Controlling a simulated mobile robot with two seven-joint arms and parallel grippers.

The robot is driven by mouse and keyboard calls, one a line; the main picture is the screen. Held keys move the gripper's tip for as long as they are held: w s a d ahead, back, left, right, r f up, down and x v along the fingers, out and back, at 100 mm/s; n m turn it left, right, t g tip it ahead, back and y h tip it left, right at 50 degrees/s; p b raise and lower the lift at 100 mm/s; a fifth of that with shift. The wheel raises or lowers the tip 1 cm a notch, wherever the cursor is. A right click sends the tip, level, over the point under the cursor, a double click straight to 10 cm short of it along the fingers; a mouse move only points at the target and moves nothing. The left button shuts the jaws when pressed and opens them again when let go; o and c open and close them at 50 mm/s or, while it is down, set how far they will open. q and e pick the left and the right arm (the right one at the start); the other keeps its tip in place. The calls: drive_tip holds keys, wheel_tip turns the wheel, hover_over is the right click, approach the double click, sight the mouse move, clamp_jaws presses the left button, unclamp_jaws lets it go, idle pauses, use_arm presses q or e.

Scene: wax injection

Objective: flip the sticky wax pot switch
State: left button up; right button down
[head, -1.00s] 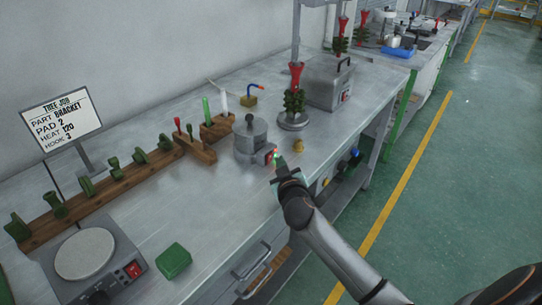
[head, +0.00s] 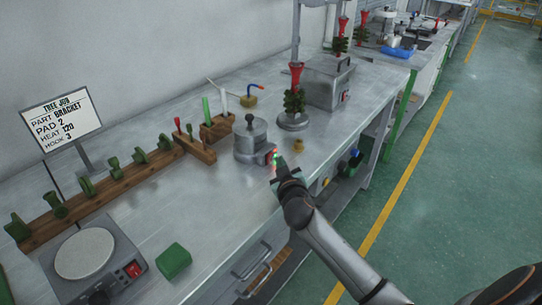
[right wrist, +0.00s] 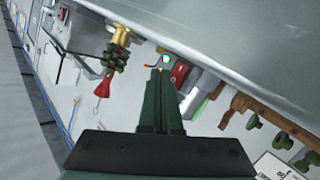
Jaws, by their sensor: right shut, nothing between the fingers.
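The wax pot (head: 251,142) is a grey lidded cylinder with a dark knob, standing upright on the bench. Its red switch (head: 271,157) is on the side facing my right arm. My right gripper (head: 279,165) is shut and empty, with its fingertips right beside the switch. In the right wrist view the shut green fingers (right wrist: 162,68) point at the pot's side, with the red switch (right wrist: 179,73) just right of the tips. The grey pot body (right wrist: 203,91) shows beyond. I cannot tell whether the tips touch the switch or which way it is set. My left gripper is not in view.
A small brass piece (head: 298,145) and a green wax tree (head: 294,101) stand right of the pot. A wooden tool block (head: 196,148) is to its left. A hot plate (head: 86,254) and green block (head: 173,261) are nearer, with clear bench between.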

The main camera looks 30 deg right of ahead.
drive_tip(key=shift+w, duration=0.1)
drive_tip(key=shift+w+a, duration=0.15)
drive_tip(key=shift+w, duration=0.15)
drive_tip(key=shift+w+a+r, duration=0.1)
drive_tip(key=shift+w, duration=0.2)
idle(0.6)
drive_tip(key=shift+s, duration=0.15)
drive_tip(key=shift+s+d, duration=0.3)
drive_tip(key=shift+s, duration=0.25)
drive_tip(key=shift+s, duration=0.1)
drive_tip(key=shift+s+d+f+p, duration=0.15)
drive_tip(key=shift+s+d+p, duration=0.1)
drive_tip(key=shift+s, duration=0.3)
drive_tip(key=shift+s+d+f+p, duration=0.1)
drive_tip(key=shift+s+d+p, duration=0.15)
drive_tip(key=shift+s, duration=0.3)
drive_tip(key=shift+s+d+f, duration=0.1)
drive_tip(key=shift+s+d, duration=0.15)
drive_tip(key=shift+s, duration=0.3)
drive_tip(key=shift+s+d+f, duration=0.1)
drive_tip(key=shift+s+d, duration=0.1)
drive_tip(key=shift+s, duration=0.35)
